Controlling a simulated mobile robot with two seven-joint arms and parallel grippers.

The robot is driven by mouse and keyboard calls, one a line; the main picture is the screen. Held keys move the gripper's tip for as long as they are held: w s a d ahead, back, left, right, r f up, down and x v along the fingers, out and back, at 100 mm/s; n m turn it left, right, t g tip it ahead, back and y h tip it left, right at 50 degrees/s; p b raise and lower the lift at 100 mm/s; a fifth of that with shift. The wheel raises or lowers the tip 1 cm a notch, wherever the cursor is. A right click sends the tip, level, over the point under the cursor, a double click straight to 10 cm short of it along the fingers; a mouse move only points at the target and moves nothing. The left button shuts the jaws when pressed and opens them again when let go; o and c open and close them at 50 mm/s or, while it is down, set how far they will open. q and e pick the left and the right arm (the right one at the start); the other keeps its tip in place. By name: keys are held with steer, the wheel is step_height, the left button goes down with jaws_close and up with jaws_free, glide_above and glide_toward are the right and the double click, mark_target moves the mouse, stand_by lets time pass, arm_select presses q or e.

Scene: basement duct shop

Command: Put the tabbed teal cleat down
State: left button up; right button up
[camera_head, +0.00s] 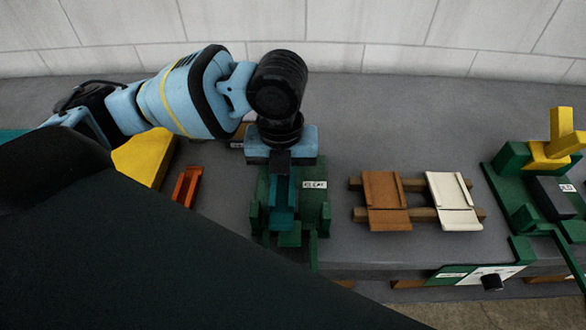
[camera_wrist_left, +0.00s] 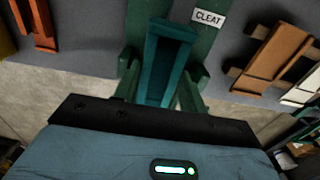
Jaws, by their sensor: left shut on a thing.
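The teal cleat (camera_head: 284,208) lies lengthwise between the walls of a green fixture (camera_head: 314,213) with a "CLEAT" label. The gripper body hides that end in the head view. I cannot tell whether the cleat touches the fixture's floor. My right gripper is not in view.
An orange channel piece (camera_head: 187,186) and a yellow block (camera_head: 145,156) are at left. A brown panel (camera_head: 385,200) and a cream panel (camera_head: 453,200) lie across wooden rails at right. Another green fixture with a yellow piece (camera_head: 556,144) stands far right.

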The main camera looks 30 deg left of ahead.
arm_select(q)
steer(key=shift+w+a+f, duration=0.1)
steer(key=shift+w+a, duration=0.05)
steer(key=shift+w, duration=0.8)
steer(key=shift+w+a+f, duration=0.1)
steer(key=shift+w, duration=0.8)
steer(key=shift+w, duration=0.1)
steer(key=shift+w, duration=0.3)
steer(key=shift+a+f, duration=0.1)
steer(key=shift+f, duration=1.65)
steer(key=shift+f, duration=0.15)
steer(key=o, duration=1.1)
step_height(320, 180, up, 12)
steer(key=shift+r+p, duration=0.2)
steer(key=shift+p, duration=0.1)
